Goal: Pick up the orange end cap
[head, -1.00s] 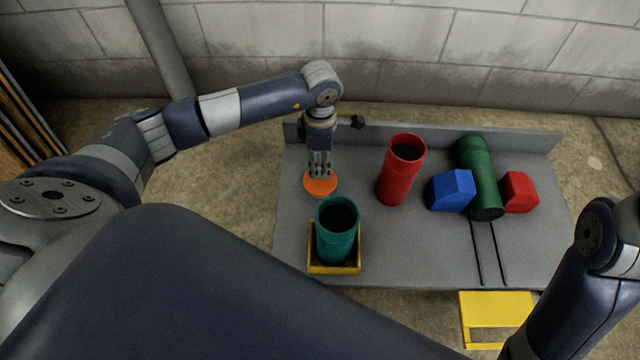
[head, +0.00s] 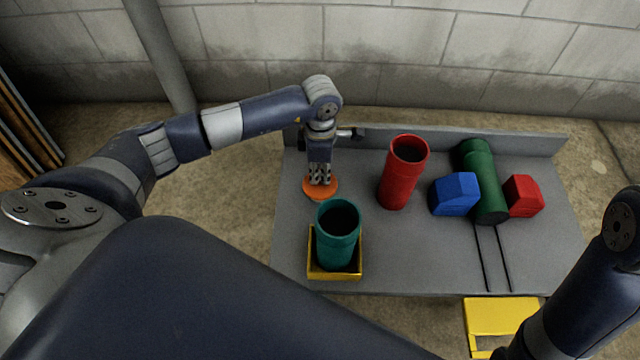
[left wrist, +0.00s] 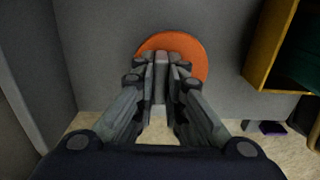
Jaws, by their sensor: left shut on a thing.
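The orange end cap (head: 320,192) is a round orange disc on the left part of the grey bench, behind the teal pipe. My left gripper (head: 320,181) points straight down over it and is shut on its raised middle part. In the left wrist view the orange end cap (left wrist: 199,58) lies beyond the fingertips, and the left gripper (left wrist: 161,70) has its fingers close together on a grey piece at the cap's middle. I cannot tell whether the cap is clear of the bench. My right gripper is out of view; only part of that arm shows.
A teal pipe (head: 337,240) stands in a yellow tray (head: 335,276) just in front of the cap. A red pipe (head: 400,180), a blue block (head: 455,194), a green pipe (head: 482,175) and a red block (head: 524,195) are to the right. The grey bench (head: 420,255) has a raised back edge.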

